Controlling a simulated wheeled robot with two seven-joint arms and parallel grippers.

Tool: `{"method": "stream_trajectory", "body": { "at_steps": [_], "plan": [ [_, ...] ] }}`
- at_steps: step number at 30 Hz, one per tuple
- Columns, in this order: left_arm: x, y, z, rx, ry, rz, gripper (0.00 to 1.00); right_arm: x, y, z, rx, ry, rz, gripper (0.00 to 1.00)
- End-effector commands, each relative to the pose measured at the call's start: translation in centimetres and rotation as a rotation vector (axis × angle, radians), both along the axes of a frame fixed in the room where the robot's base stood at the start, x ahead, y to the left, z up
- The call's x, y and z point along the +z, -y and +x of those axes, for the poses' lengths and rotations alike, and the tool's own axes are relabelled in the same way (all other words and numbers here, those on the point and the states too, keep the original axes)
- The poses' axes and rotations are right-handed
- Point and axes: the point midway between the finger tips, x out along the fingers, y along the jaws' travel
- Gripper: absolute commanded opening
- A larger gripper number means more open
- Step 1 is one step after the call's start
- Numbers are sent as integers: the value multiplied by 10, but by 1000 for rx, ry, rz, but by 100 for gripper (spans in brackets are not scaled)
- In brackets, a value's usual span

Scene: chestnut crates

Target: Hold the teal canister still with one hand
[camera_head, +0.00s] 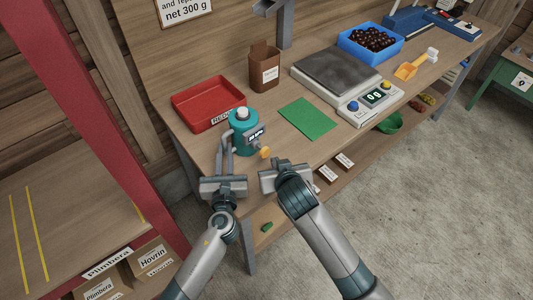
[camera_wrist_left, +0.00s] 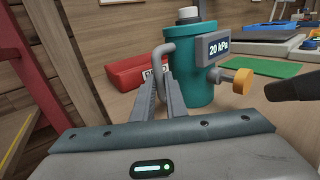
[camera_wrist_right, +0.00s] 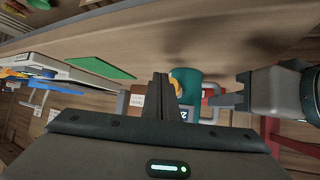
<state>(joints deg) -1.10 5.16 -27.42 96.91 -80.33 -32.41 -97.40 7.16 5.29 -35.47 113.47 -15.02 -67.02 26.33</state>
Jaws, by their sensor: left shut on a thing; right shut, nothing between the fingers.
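The teal canister (camera_head: 241,146) stands upright on the wooden table, in front of the red tray. It has a grey side handle, a display and an orange-yellow knob (camera_head: 265,153). In the left wrist view the display on the canister (camera_wrist_left: 200,92) reads 20 kPa. My left gripper (camera_head: 224,152) is shut on the canister's grey handle (camera_wrist_left: 166,55). My right gripper (camera_head: 282,166) is shut and empty, just in front of the knob. In the right wrist view its closed fingers (camera_wrist_right: 160,84) partly cover the knob and canister (camera_wrist_right: 190,84); whether they touch is unclear.
A red tray (camera_head: 183,95) lies behind the canister. A brown paper bag (camera_head: 264,75), a green mat (camera_head: 307,119), a scale (camera_head: 337,72) reading 0 g, and a blue crate (camera_head: 351,50) of chestnuts stand further back and right. A red post (camera_head: 107,140) rises at left.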

Motion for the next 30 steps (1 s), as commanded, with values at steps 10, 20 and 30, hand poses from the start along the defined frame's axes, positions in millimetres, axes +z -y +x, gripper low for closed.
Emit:
{"method": "stream_trajectory", "body": {
  "at_steps": [10, 20, 30],
  "plan": [
    [0, 0, 0, 0, 0, 0, 0, -1, 19, -20, -1, -1, 0, 0],
    [0, 0, 0, 1, 0, 0, 0, 0, 31, -34, 0, 0, 0, 0],
    [0, -1, 0, 1, 0, 1, 0, 0, 31, -35, 0, 0, 0, 0]
  ]
}}
